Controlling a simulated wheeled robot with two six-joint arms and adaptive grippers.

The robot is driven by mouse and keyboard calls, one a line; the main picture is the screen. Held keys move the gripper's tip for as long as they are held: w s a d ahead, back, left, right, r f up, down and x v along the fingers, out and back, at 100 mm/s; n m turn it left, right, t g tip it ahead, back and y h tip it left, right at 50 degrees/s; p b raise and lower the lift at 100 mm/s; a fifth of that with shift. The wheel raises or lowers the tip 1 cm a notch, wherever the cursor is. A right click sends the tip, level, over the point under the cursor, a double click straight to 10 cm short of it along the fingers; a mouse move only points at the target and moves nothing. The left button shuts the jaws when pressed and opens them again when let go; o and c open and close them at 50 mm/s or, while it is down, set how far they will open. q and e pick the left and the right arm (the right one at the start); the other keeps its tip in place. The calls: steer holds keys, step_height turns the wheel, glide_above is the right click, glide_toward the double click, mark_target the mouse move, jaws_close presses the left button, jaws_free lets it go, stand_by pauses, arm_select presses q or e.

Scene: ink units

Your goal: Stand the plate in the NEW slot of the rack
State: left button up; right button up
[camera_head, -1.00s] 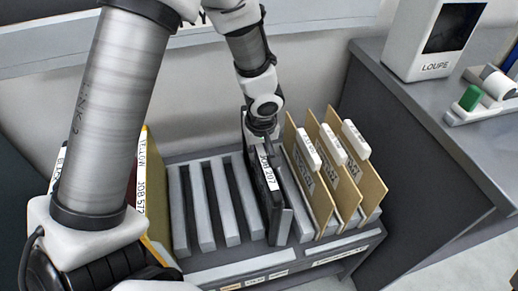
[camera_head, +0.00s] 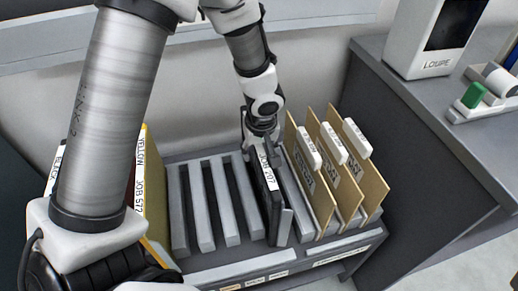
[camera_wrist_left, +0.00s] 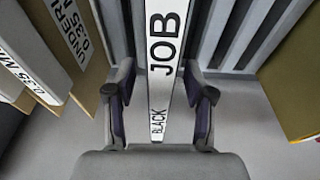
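The black plate (camera_head: 273,203) stands nearly upright in a slot of the grey rack (camera_head: 205,226), just left of the tan folders. Its white label reads JOB 207 in the head view; in the wrist view the label (camera_wrist_left: 168,70) reads BLACK JOB. My left gripper (camera_head: 261,140) is at the plate's upper back end. In the wrist view my left gripper (camera_wrist_left: 162,112) has its fingers apart on either side of the plate, with a gap visible, so it looks open. The small slot labels on the rack front are too small to read. My right gripper is not in view.
Several tan folders (camera_head: 352,178) with white tabs stand right of the plate. A yellow plate (camera_head: 154,190) labelled YELLOW JOB 572 stands at the left. Empty slots lie between it and the black plate. A loupe box (camera_head: 432,40) sits on the right counter (camera_head: 425,130).

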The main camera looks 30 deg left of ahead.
arm_select(q)
steer(key=shift+r, duration=0.1)
step_height(320, 180, up, 12)
steer(key=s+d, duration=0.1)
steer(key=shift+s+d+f, duration=0.2)
steer(key=shift+s+d, duration=0.15)
step_height(320, 180, up, 5)
steer(key=p, duration=0.4)
steer(key=shift+p, duration=0.4)
